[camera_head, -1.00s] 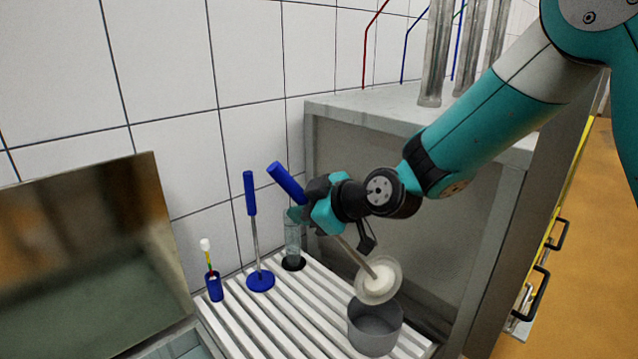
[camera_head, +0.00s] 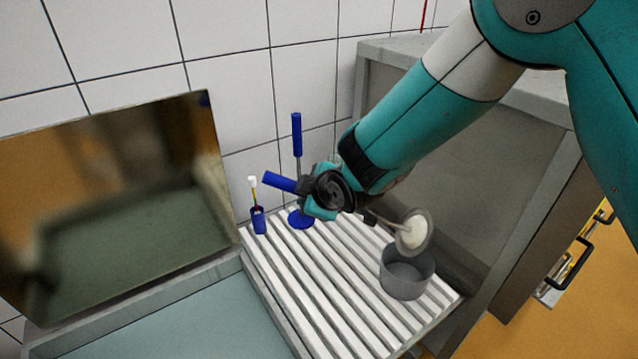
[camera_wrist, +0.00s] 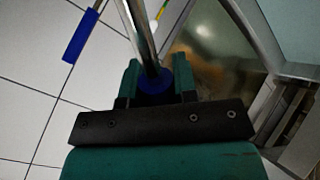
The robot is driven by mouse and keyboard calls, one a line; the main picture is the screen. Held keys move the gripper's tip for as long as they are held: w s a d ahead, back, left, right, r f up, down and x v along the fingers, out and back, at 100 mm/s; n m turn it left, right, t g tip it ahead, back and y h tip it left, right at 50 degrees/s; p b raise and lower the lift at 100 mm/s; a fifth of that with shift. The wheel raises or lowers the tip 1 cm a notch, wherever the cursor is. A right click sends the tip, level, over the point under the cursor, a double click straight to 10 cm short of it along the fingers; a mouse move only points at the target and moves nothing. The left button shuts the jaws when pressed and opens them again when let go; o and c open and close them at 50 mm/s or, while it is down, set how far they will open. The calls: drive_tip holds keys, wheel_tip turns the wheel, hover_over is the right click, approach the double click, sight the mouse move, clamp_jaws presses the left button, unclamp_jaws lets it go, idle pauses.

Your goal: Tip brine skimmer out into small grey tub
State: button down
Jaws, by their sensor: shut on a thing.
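The brine skimmer (camera_head: 412,232) has a blue handle end, a metal shaft and a round pale bowl with white stuff in it. My gripper (camera_head: 310,192) is shut on its shaft near the blue handle. The bowl is tilted steeply, over the rim of the small grey tub (camera_head: 407,275). I cannot tell if bowl and rim touch. The tub stands upright on the white slatted rack, and the inside that shows looks empty. In the wrist view the shaft (camera_wrist: 140,38) runs up from between my fingers.
A blue-handled tool with a round blue base (camera_head: 301,219) stands on the slatted rack (camera_head: 310,290), behind my gripper. A small blue cup (camera_head: 258,221) with thin sticks is left of it. A basin (camera_head: 180,320) lies front left. A grey cabinet (camera_head: 480,190) stands right.

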drive_tip(key=shift+n+h, duration=0.5)
drive_tip(key=shift+h, duration=0.4)
drive_tip(key=f, duration=0.1)
drive_tip(key=a+f+b, duration=0.1)
drive_tip(key=f, duration=0.1)
drive_tip(key=a+f, duration=0.1)
drive_tip(key=f, duration=0.1)
drive_tip(key=shift+s+a+f+b, duration=0.1)
drive_tip(key=shift+b, duration=0.3)
